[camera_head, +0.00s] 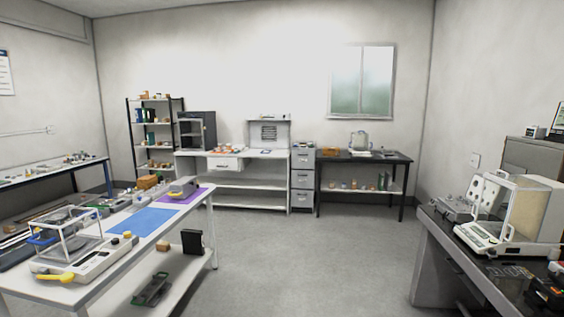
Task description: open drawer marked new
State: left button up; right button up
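A grey drawer cabinet (302,178) with several stacked drawers stands at the back wall, between a white bench and a black table. Its drawer fronts look closed and carry small labels too tiny to read. A separate white drawer (225,164) sits under the top of the white bench, left of the cabinet; its front seems to stand out a little, but I cannot tell how far. I cannot make out which drawer is marked new. Neither of my grippers is in view.
The grey floor (310,260) is clear between the white table (178,226) on the left and the dark table (475,268) with a balance (500,225) on the right. A white bench (270,156) and a black table (365,156) flank the cabinet.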

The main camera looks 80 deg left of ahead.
aim_at(301, 160)
jog(key=u, duration=2.6)
jog(key=i, duration=4.65)
jog(key=l+z, duration=0.05)
jog(key=l, duration=0.1)
